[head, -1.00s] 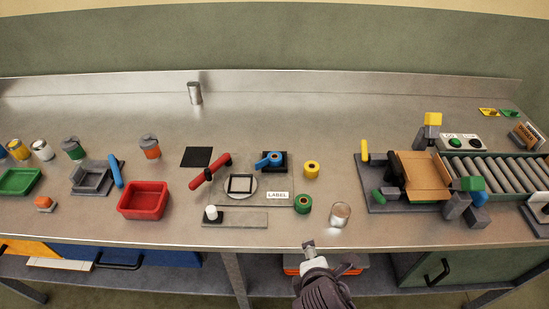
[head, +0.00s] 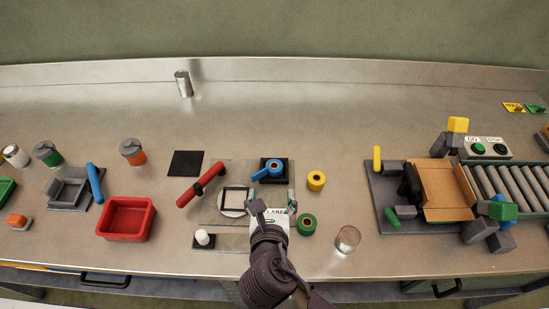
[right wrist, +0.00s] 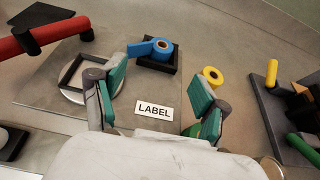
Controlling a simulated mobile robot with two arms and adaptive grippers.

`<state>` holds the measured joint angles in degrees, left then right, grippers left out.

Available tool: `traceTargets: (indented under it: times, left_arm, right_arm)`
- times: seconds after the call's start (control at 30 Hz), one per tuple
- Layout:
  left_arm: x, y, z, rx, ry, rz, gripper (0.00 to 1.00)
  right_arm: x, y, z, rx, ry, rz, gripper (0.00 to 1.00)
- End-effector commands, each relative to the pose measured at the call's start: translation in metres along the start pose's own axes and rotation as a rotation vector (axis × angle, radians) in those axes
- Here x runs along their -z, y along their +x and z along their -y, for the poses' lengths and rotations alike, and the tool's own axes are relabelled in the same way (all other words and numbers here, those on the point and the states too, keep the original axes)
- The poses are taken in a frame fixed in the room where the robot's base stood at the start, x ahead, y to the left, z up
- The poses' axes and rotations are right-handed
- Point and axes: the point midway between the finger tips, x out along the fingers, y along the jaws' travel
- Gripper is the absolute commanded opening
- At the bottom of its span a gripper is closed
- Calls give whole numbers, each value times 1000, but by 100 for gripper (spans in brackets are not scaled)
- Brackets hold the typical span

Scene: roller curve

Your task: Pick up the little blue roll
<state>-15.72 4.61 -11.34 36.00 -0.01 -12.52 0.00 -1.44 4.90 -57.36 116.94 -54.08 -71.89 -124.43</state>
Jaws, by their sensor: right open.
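The little blue roll (head: 274,168) sits on a black square holder (head: 285,180), with a blue strip sticking out to its left. It also shows in the right wrist view (right wrist: 162,47), beyond the fingertips. My right gripper (head: 271,204) is open and empty, over the white LABEL plate in front of the roll. In the right wrist view its teal-padded fingers (right wrist: 158,95) stand apart on either side of the label. My left gripper is not in view.
A yellow roll (head: 316,181) and a green roll (head: 307,224) stand right of the holder. A red-handled lever (head: 201,186) and a round plate with a square frame (head: 234,201) lie left. A glass jar (head: 347,239) stands front right.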

Motion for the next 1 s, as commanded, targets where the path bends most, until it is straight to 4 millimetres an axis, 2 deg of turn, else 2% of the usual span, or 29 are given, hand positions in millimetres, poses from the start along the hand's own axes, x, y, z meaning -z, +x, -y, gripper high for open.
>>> traceTargets:
  times: [0.2,0.33,0.47,0.57,0.7,0.83,1.0]
  left_arm:
    - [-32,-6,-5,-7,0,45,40]
    - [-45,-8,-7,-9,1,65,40]
    - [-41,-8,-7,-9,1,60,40]
    - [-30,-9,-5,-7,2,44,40]
    - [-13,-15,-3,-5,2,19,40]
    - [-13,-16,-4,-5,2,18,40]
    - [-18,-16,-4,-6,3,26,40]
  right_arm:
    - [-2,45,1,2,1,1,74]
    - [-1,64,1,2,2,-1,74]
    - [0,73,1,0,3,-1,74]
    - [-1,80,2,2,4,-1,74]
    - [-2,101,4,2,3,-2,74]
    - [0,119,5,1,4,-2,74]
    - [0,126,5,0,4,-3,74]
